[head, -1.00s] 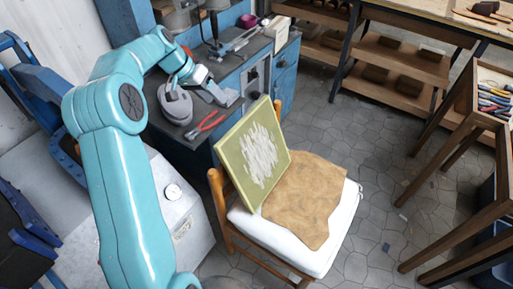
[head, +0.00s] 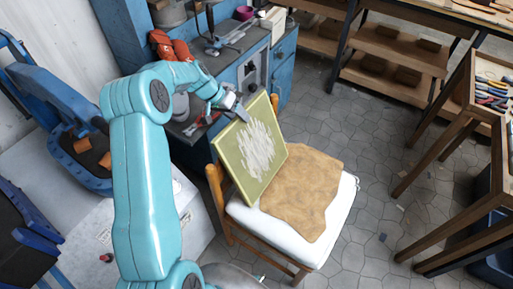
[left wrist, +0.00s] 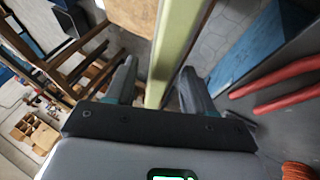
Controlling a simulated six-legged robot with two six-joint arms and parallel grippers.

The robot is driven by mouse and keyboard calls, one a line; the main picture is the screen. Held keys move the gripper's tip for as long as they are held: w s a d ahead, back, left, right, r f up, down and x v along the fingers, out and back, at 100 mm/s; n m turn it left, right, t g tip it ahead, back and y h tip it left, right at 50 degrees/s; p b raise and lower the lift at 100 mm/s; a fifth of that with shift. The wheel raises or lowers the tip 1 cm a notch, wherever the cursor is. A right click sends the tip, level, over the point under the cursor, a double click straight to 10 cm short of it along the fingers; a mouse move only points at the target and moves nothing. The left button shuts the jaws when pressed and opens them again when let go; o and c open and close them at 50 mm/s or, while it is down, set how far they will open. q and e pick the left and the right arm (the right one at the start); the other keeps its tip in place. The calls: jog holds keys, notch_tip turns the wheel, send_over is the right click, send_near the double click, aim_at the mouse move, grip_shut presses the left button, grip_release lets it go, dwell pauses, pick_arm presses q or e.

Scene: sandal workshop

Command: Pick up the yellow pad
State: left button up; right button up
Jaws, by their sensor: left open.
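The yellow pad (head: 250,150) is a flat yellow-green board with white streaks on its face. It leans tilted on the chair, its lower edge on a brown hide. My left gripper (head: 238,106) is at the pad's upper left edge in the head view. In the left wrist view, the pad's edge (left wrist: 172,45) runs between the two open fingers of my left gripper (left wrist: 157,75). The left finger there is apart from the pad; the right finger is close to it, and I cannot tell if it touches. My right gripper is not in view.
The chair has a white seat (head: 335,225) with the brown hide (head: 310,195) on it. Red pliers (left wrist: 275,85) lie on the blue workbench (head: 285,75) beside the gripper.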

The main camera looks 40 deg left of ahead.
pick_arm(q)
jog(key=shift+x, duration=1.15)
jog(key=shift+w+f, duration=0.1)
jog(key=shift+f+b, duration=0.2)
jog(key=shift+b, duration=0.3)
jog(key=shift+c, duration=0.3)
grip_shut()
jog(key=shift+a, duration=0.1)
dwell(0.6)
jog(key=shift+a+r, duration=0.1)
jog(key=shift+r, duration=0.2)
